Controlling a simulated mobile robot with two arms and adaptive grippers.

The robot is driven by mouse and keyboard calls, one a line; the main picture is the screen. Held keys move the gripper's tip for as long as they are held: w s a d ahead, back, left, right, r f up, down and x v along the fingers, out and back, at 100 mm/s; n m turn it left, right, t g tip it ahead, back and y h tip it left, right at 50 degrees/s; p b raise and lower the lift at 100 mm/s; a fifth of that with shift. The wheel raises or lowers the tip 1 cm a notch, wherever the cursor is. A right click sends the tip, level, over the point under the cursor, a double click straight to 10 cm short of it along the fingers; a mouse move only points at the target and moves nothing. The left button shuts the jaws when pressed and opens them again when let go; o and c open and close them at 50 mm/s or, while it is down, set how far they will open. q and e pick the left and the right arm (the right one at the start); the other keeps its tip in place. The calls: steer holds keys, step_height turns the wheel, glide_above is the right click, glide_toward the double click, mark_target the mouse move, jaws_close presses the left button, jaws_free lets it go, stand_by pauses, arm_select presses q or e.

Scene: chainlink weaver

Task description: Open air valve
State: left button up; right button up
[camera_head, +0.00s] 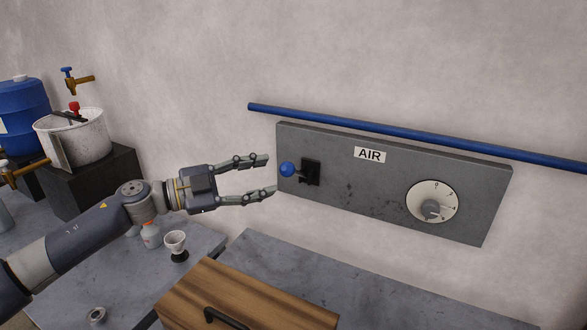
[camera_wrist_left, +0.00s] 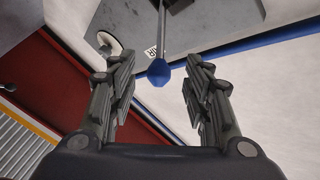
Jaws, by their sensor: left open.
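The air valve is a lever with a blue ball knob (camera_head: 287,169) on a black mount (camera_head: 310,172). It sits at the left end of a grey panel (camera_head: 340,190) with an AIR label (camera_head: 370,155). My left gripper (camera_head: 272,175) is open, with its fingertips just left of the knob, one above and one below its height. In the left wrist view the blue knob (camera_wrist_left: 159,72) shows between and beyond the two open fingertips (camera_wrist_left: 158,68), with its metal stem behind it. Nothing is held. My right gripper is not in view.
A round white gauge dial (camera_head: 433,201) is on the panel's right. A blue pipe (camera_head: 420,138) runs along the wall above. A white bucket (camera_head: 75,140) and blue barrel (camera_head: 22,108) stand at left.

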mark_target(292, 171)
arm_select(q)
steer(key=p+x, duration=0.2)
steer(key=x, duration=0.4)
steer(key=shift+w+d, duration=0.1)
steer(key=shift+d, duration=0.1)
steer(key=shift+w+d, duration=0.25)
steer(key=shift+d, duration=0.25)
jaws_close()
